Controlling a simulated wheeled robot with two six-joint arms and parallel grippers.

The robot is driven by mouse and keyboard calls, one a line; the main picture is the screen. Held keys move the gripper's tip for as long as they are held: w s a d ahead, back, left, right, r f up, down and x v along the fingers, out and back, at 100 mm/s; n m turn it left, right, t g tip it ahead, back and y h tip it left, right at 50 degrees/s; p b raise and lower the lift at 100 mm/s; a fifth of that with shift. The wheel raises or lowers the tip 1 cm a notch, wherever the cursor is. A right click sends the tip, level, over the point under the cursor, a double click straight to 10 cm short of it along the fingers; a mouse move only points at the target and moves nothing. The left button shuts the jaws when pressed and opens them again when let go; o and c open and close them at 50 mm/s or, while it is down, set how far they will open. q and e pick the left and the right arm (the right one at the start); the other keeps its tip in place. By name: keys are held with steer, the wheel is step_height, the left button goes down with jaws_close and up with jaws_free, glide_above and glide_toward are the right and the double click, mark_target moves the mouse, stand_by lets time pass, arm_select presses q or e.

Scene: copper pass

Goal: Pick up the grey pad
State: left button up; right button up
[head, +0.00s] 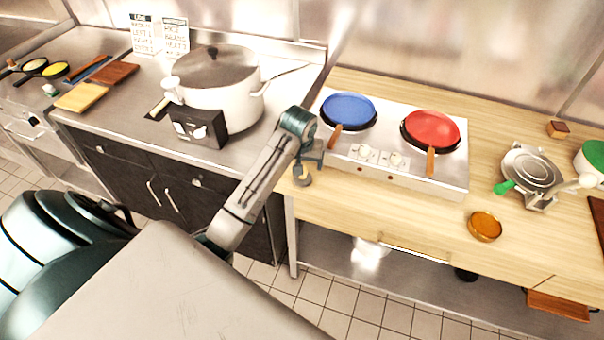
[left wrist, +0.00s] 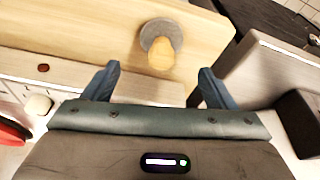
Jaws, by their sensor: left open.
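The grey pad (head: 303,182) is a small round disc at the left end of the wooden counter, partly hidden by my gripper in the head view. In the left wrist view the grey pad (left wrist: 174,30) shows a tan wooden knob (left wrist: 160,58) on it. My left gripper (head: 311,161) is right by the pad, over the counter's left end. In the left wrist view my left gripper (left wrist: 157,84) is open and empty, with the pad beyond its fingertips, roughly midway between the two fingers. My right gripper is not in view.
A two-burner hob (head: 393,177) with a blue pan (head: 348,109) and a red pan (head: 432,130) stands right of my gripper. A large white pot (head: 222,98) is on the left steel counter. An orange bowl (head: 485,226) and a waffle iron (head: 531,170) are to the right.

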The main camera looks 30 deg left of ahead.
arm_select(q)
steer(key=shift+w+f, duration=0.1)
steer(key=shift+f, duration=0.2)
steer(key=p+x, duration=0.1)
steer(key=x, duration=0.1)
steer(key=p+x, duration=0.2)
steer(key=shift+a+f, duration=0.1)
steer(key=shift+f, duration=0.6)
steer(key=c, duration=1.1)
